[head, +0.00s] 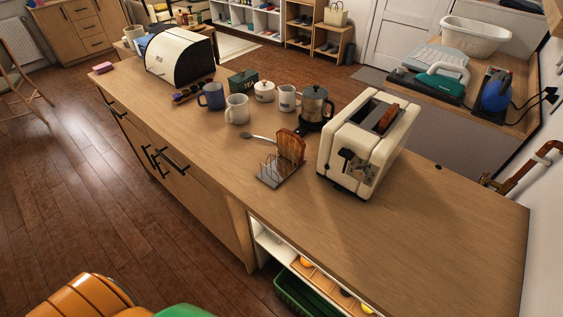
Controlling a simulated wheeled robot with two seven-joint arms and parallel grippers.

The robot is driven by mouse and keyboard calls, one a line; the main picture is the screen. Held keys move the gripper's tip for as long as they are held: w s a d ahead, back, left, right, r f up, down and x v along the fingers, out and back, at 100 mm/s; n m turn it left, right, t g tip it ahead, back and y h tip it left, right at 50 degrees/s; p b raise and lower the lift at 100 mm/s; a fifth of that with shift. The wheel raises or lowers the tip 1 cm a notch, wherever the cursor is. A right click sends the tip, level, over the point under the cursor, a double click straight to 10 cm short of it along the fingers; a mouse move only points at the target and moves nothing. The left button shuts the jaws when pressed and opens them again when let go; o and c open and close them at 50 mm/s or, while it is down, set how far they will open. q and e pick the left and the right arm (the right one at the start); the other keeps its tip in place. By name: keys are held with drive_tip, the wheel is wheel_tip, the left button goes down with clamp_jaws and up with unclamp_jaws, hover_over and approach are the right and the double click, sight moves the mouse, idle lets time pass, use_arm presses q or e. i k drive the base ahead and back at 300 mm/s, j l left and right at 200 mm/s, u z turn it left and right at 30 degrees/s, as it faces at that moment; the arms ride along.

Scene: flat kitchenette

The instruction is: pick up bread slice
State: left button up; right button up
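A brown bread slice (291,146) stands upright in a small metal toast rack (269,180) on the wooden counter. Another brown slice (388,117) sticks up out of a slot of the cream toaster (352,147), to the right of the rack. Most of that slice is hidden inside the toaster. Neither of my grippers is in view, so nothing shows of what they hold.
A spoon (262,138), mugs (237,109), a coffee pot (315,106) and a dark green box (243,82) stand behind the rack. A bread bin (179,55) is at the far left. The counter (440,220) is clear at the front right.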

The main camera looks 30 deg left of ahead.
sight(389, 117)
drive_tip(key=j, duration=0.4)
drive_tip(key=i+j, duration=0.15)
drive_tip(key=j, duration=0.7)
drive_tip(key=i+j+u, duration=0.1)
drive_tip(key=j, duration=0.3)
